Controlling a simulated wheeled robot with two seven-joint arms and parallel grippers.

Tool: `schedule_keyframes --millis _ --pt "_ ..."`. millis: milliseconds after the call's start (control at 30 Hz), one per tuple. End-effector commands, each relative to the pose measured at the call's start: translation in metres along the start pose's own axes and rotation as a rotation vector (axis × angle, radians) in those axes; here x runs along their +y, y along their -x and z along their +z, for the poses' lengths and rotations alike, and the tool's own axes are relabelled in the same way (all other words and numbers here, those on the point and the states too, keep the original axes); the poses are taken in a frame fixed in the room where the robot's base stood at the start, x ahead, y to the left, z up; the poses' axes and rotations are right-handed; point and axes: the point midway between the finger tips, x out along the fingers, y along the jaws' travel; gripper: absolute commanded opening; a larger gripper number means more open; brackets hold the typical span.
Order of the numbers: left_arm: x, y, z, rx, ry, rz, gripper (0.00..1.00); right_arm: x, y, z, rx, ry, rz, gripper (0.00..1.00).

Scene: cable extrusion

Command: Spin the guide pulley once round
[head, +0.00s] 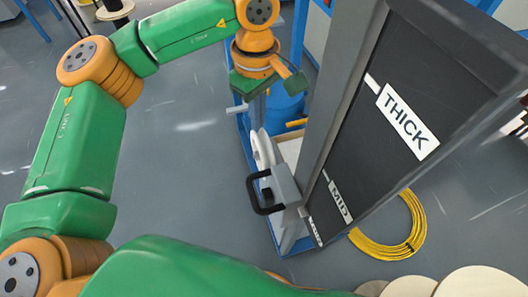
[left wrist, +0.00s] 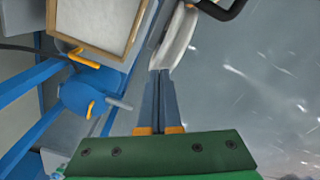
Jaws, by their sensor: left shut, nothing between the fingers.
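The guide pulley (head: 262,152) appears to be the pale wheel low on the blue-framed machine, seen nearly edge-on in the head view. In the left wrist view its pale rim (left wrist: 177,38) lies just beyond my fingertips. My left gripper (head: 256,118) points down above the pulley in the head view, with its fingers together and nothing between them. The closed fingers also show in the left wrist view (left wrist: 158,78), close to the rim; I cannot tell whether they touch it. My right gripper is out of view.
A tall dark panel (head: 425,70) labelled THICK and MID stands right of the pulley. A black handle (head: 254,195) juts out nearby. A blue cylinder (left wrist: 83,92) and orange handle (left wrist: 84,60) are close to the gripper. A yellow cable coil (head: 416,235) lies on the floor.

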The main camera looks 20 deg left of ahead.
Motion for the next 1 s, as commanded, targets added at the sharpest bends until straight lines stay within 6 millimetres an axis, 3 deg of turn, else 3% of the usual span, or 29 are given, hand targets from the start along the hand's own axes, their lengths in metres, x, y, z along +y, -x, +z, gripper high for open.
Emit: schedule_keyframes --millis 267,433,667,1000 --pt "0.006 -0.033 -0.011 -0.005 -0.001 -0.007 0.0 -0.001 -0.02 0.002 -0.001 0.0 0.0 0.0" --pt "0.01 -0.079 -0.018 -0.006 -0.002 -0.008 0.0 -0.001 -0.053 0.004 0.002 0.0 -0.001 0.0" --pt "0.024 -0.066 -0.041 -0.006 0.0 -0.005 0.0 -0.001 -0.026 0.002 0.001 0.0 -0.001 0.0" --pt "0.027 -0.07 -0.047 -0.001 -0.001 -0.001 0.0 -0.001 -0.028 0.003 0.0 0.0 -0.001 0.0"
